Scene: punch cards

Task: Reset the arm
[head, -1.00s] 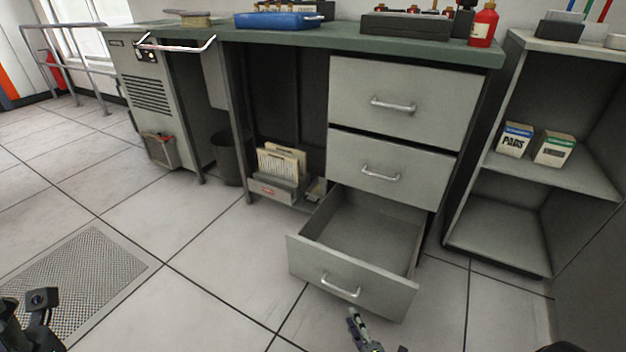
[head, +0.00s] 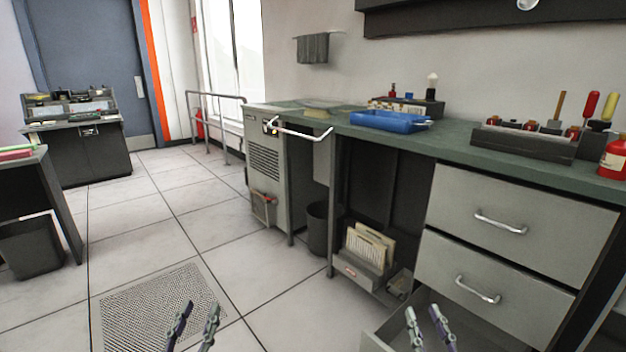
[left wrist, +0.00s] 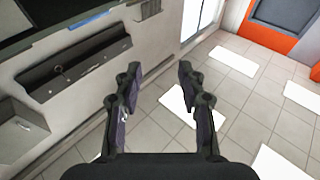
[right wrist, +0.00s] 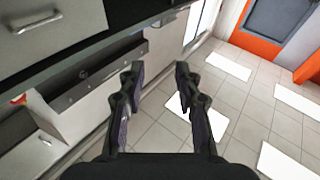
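In the head view my left gripper (head: 200,315) is low in the frame, in front of the floor grate, with two fingers apart and nothing between them. My right gripper (head: 424,318) is at the bottom right, its fingers apart and empty, and it overlaps the open bottom drawer (head: 385,340) in the picture. I cannot tell how far it is from the drawer. The right wrist view shows the right fingers (right wrist: 154,75) spread and empty too.
A workbench (head: 470,145) runs along the right, with a blue tray (head: 385,121), a tool rack (head: 525,138) and a red bottle (head: 614,160) on top. The upper drawer (head: 510,210) and middle drawer (head: 490,285) are shut.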

